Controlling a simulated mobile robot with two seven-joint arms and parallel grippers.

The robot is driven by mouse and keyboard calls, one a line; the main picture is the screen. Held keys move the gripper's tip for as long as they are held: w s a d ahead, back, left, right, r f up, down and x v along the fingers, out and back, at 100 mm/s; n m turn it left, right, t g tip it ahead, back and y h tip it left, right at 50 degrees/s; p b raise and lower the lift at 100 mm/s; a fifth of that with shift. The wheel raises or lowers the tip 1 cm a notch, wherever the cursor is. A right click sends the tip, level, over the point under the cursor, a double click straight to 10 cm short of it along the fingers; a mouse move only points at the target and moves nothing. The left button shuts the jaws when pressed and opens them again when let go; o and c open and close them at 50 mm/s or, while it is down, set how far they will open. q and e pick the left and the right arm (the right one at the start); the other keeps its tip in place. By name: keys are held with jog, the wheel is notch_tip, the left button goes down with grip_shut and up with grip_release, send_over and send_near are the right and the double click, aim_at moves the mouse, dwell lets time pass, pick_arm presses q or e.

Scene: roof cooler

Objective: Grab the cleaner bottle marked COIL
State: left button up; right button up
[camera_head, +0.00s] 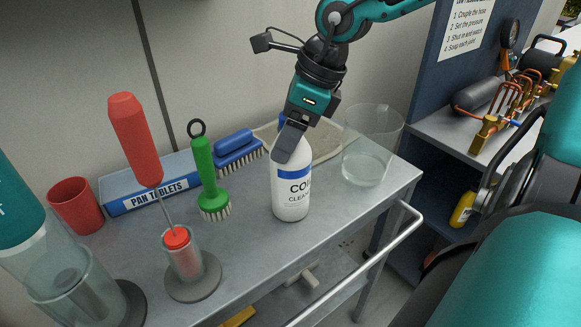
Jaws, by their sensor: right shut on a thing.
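My right gripper (288,148) comes down from above and is shut on the bottle's top. The gripper hides the bottle's neck and cap. My left gripper is not in view.
A clear beaker (368,150) stands close right of the bottle. A green brush (207,175), blue brush (236,148), pan tablets box (150,187), red cup (75,204) and red-handled tool (136,137) are to the left. A rail (350,275) runs along the cart's front.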

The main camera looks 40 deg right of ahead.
grip_shut()
jog(key=shift+r, duration=0.1)
